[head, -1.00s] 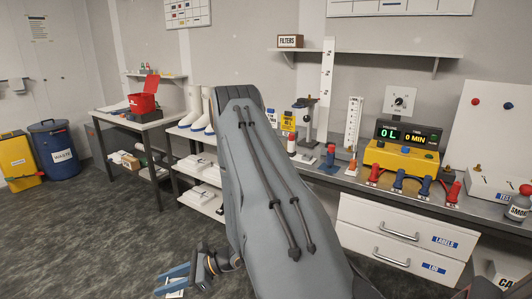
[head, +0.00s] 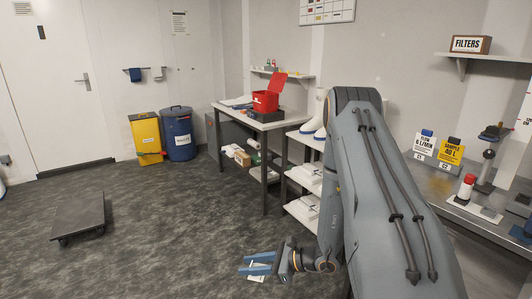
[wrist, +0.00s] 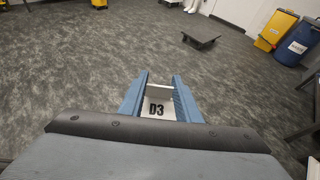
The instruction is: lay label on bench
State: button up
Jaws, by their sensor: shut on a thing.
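My gripper (head: 259,264) is low over the grey floor in the head view, left of my arm. In the wrist view its two blue fingers (wrist: 160,100) are closed on a white label (wrist: 157,107) marked D3. The label also shows as a small white piece below the fingers in the head view (head: 257,278). The bench (head: 436,184) is at the right edge of the head view, partly hidden behind my arm. My gripper is well away from it.
A side table (head: 246,117) with a red box (head: 266,101) stands at the back. A yellow bin (head: 145,135) and a blue waste drum (head: 177,135) stand by the wall. A low dark trolley (head: 78,217) is on the floor at left. Open floor lies between.

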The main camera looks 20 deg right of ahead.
aim_at(417, 181)
jog(key=i, duration=3.25)
jog(key=z, duration=3.8)
